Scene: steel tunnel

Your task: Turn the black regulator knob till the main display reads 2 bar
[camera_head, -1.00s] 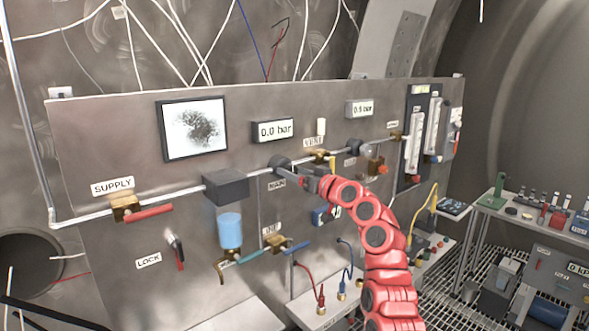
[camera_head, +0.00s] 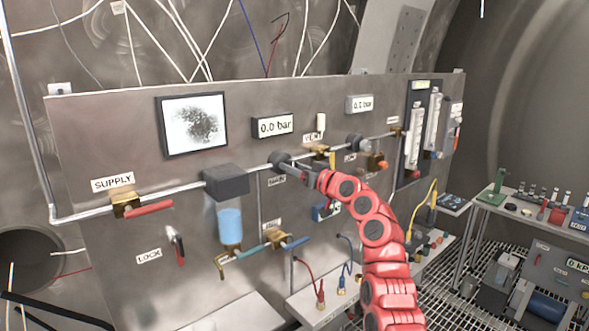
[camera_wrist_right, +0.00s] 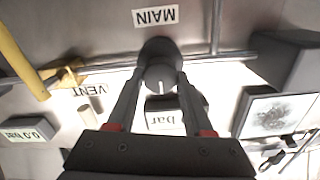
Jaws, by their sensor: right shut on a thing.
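The black regulator knob (camera_head: 279,159) sits on the pipe of the steel panel, above the MAIN label (camera_head: 276,181). My right gripper (camera_head: 291,168) is shut on it; the wrist view shows the knob (camera_wrist_right: 160,70) between the two fingers (camera_wrist_right: 158,82). The main display (camera_head: 273,126) above the knob reads 0.0 bar. In the wrist view the main display (camera_wrist_right: 172,118) is upside down and partly hidden by a finger. My left gripper is not in view.
A second display (camera_head: 359,104) to the right appears to read 0.0 bar. A second dark knob (camera_head: 354,142) is below it. The brass VENT valve (camera_head: 318,150) is close right of my gripper. A filter with blue liquid (camera_head: 229,226) hangs at left, near the SUPPLY valve (camera_head: 126,204).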

